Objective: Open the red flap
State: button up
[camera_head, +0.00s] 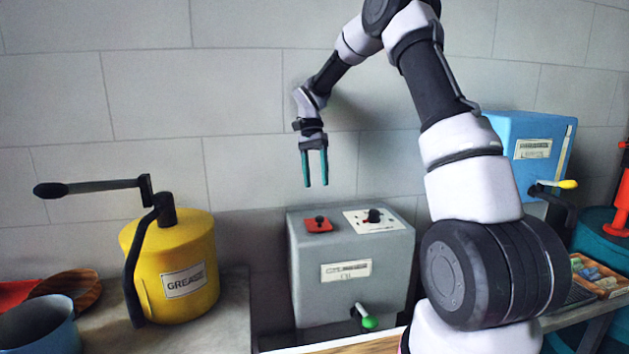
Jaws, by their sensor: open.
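The red flap (318,224) is a small red square with a dark knob on it. It lies flat on the top left of a grey box (310,275) with a label on its front. My gripper (315,184) hangs with its teal fingers pointing down, above the red flap and apart from it. The fingers are parallel with a gap between them, open and empty.
Beside the flap is a white plate with a black knob (374,215); a green-tipped lever (369,322) is on the box front. A yellow grease pot (200,250) with a crank stands left. A blue box (520,130) is at right, partly behind my arm.

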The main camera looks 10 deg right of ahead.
jog(key=s+d+r+n+t+y, duration=0.15)
jog(key=s+r+t, duration=0.25)
jog(key=s+r, duration=0.55)
jog(key=s+d+r+n+t, duration=0.2)
jog(key=s+d+r+t, duration=0.15)
jog(key=s+r, duration=0.55)
jog(key=s+n+t, duration=0.1)
jog(key=s+t, duration=0.3)
jog(key=s, duration=0.6)
jog(key=m+g+h, duration=0.2)
jog(key=m+g, duration=0.3)
jog(key=g, duration=0.2)
send_over(320, 217)
notch_tip(320, 217, down, 17)
jog(key=shift+n+y, duration=0.25)
notch_tip(320, 217, down, 10)
jog(key=shift+f, duration=0.15)
grip_shut()
